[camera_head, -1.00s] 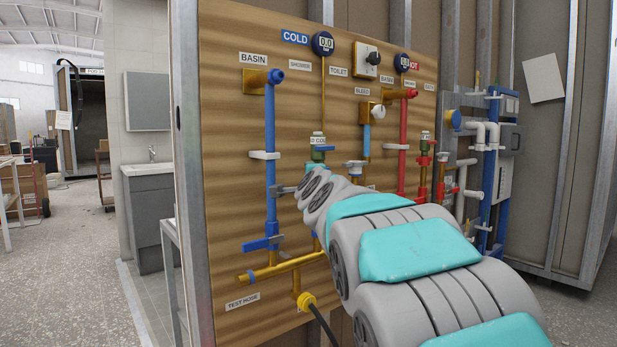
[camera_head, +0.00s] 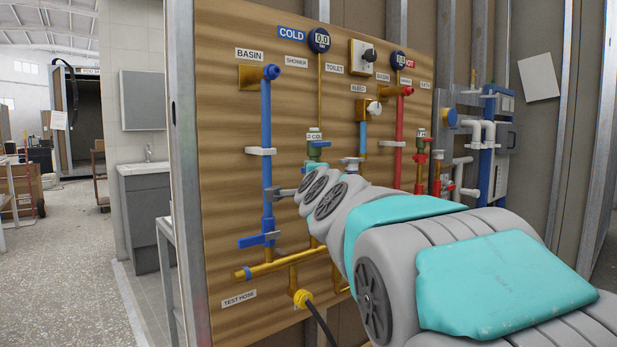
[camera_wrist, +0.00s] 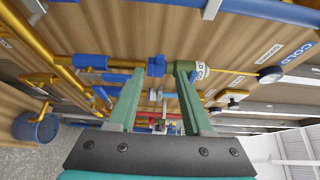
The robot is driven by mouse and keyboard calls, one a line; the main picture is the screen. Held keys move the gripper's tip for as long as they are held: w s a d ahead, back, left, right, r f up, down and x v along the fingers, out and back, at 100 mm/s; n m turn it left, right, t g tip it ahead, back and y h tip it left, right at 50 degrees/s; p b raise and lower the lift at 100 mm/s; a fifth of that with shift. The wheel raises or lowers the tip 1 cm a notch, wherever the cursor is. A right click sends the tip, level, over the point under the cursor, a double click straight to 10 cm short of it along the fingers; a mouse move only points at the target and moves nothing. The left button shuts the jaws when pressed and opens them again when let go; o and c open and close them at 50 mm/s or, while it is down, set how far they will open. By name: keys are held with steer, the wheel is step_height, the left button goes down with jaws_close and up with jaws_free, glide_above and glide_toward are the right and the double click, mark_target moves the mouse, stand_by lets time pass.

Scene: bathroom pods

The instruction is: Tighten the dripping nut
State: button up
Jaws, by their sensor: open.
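The blue BASIN cold pipe (camera_head: 266,125) runs upright down the wooden panel to a blue lever valve (camera_head: 262,240) above a brass pipe. In the wrist view a blue nut (camera_wrist: 157,66) sits between my fingertips. The two green fingers of my gripper (camera_wrist: 160,74) are spread, one on each side of it, with no clear sign of a grip. No drip can be made out.
A green valve (camera_head: 315,152) with a COLD tag and a red hot pipe (camera_head: 399,130) are right of the blue pipe. A brass pipe (camera_head: 285,264) crosses below, with a yellow hose fitting (camera_head: 302,298). A blue bucket (camera_wrist: 36,127) shows in the wrist view. A metal stud (camera_head: 184,170) edges the panel.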

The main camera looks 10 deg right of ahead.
mark_target(303, 173)
steer(key=w+n+y+b, duration=0.1)
steer(key=y, duration=0.1)
steer(key=w+n+y+b, duration=0.1)
steer(key=w+y, duration=0.1)
steer(key=w+d+n+g+y+b, duration=0.1)
steer(key=n+y+b, duration=0.1)
steer(key=shift+w+d+f, duration=0.1)
steer(key=shift+w+f, duration=0.15)
steer(key=shift+w, duration=0.15)
steer(key=shift+n+y, duration=0.3)
steer(key=shift+y, duration=0.3)
steer(key=x, duration=0.5)
steer(key=p+x, duration=0.1)
steer(key=x, duration=0.1)
steer(key=shift+w+d+r, duration=0.2)
steer(key=shift+w+d, duration=0.1)
steer(key=shift+w, duration=0.15)
jaws_close()
